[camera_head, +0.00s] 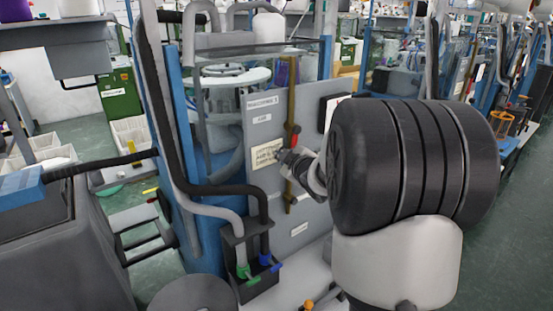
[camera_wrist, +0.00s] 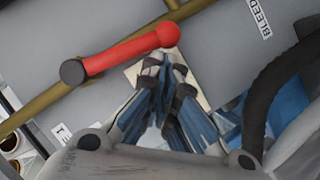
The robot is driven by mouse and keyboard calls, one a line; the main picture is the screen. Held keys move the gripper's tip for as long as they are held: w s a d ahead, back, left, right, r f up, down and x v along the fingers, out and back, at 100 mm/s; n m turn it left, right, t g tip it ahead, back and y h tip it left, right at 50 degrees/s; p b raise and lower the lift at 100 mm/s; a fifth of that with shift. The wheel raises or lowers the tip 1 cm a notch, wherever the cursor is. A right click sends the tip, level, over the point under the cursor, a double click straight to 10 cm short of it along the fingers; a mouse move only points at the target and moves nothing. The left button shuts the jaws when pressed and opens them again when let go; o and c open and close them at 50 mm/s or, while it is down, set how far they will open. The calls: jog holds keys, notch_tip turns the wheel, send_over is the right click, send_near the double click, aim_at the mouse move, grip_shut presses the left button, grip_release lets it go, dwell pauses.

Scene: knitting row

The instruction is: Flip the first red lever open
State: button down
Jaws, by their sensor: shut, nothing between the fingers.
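The red lever (camera_wrist: 125,50) shows large in the wrist view, with a dark round hub at its left end and a red ball at its right end. It lies close along the brass pipe (camera_wrist: 38,108), at a slight angle to it. My gripper (camera_wrist: 165,60) is shut and empty, its fingertips just below the ball end; I cannot tell if they touch it. In the head view the lever (camera_head: 296,131) is a small red piece on the upright brass pipe (camera_head: 291,100), in front of the grey panel (camera_head: 315,120). My gripper (camera_head: 283,155) is just below it.
A black hose (camera_wrist: 275,90) curves close to my gripper at the right of the wrist view. A black box with green (camera_head: 243,271) and blue (camera_head: 266,260) valve handles stands below the panel. A blue post (camera_head: 185,150) rises to the left.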

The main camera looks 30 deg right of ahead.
jog(key=shift+d+f, duration=0.3)
jog(key=shift+d, duration=0.2)
jog(key=shift+w, duration=0.1)
dwell(0.4)
